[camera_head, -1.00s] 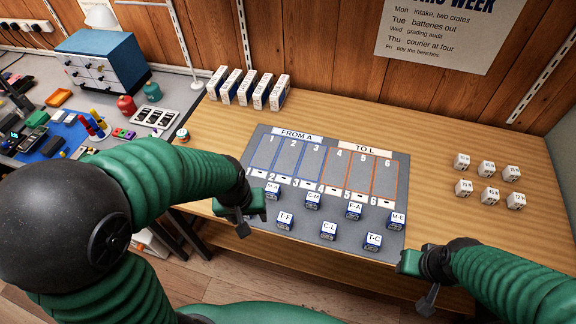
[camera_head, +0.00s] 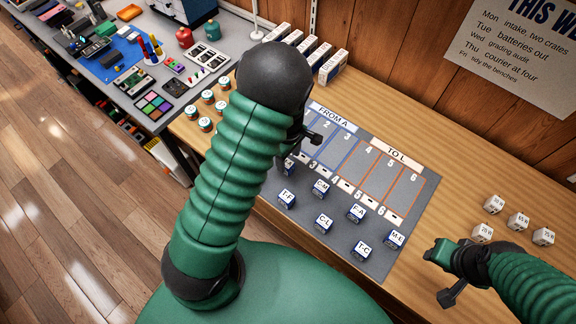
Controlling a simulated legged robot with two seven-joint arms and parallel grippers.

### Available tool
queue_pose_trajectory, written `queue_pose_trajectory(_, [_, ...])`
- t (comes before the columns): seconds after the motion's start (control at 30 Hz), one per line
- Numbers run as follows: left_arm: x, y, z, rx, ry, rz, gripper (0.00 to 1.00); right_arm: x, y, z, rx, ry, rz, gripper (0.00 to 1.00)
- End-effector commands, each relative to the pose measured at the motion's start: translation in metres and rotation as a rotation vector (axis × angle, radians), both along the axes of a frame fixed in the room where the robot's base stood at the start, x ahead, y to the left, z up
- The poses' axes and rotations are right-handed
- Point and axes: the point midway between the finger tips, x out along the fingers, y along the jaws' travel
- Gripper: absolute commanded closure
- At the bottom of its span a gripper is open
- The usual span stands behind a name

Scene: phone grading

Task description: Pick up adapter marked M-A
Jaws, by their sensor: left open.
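The adapter marked M-A (camera_head: 288,169) is a small blue and white block at the left end of the adapters on the grey mat (camera_head: 372,262). My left arm covers part of it. My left gripper (camera_head: 308,139) is just above and behind it in the picture, over the mat's left side. It is open, and its fingers are largely hidden by the arm. I cannot tell whether it touches the adapter. My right gripper (camera_head: 443,276) is open and empty at the front right of the bench.
Adapters T-F (camera_head: 287,198), C-M (camera_head: 320,188), C-L (camera_head: 323,223), F-A (camera_head: 356,213), T-C (camera_head: 360,250) and M-E (camera_head: 396,238) stand close by. White cubes (camera_head: 517,221) lie at right. Upright boxes (camera_head: 333,65) stand behind the mat.

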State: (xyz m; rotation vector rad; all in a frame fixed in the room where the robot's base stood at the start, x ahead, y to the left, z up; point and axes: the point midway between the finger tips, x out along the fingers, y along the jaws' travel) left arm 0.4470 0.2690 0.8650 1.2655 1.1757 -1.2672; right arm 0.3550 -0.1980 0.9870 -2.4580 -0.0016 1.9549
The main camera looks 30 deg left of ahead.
Motion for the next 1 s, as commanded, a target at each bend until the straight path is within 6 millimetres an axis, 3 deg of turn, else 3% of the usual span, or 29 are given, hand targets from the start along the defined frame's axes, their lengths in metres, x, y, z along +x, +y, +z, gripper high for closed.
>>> queue_pose_trajectory(0.2, [-0.001,0.003,-0.036,-0.001,0.001,0.002,0.42,0.0,0.0,0.0,0.0,0.0,0.0,0.64])
queue_pose_trajectory(0.43, [0.0,0.003,-0.039,-0.001,-0.001,0.001,0.42,0.0,0.0,0.0,0.0,0.0,0.0,0.64])
queue_pose_trajectory(0.87, [0.0,0.003,-0.038,-0.001,-0.001,0.001,0.97,0.0,0.0,0.0,0.0,0.0,0.0,0.64])
queue_pose_trajectory(1.0, [0.0,0.003,-0.038,-0.001,-0.001,0.001,1.0,0.0,0.0,0.0,0.0,0.0,0.0,0.64])
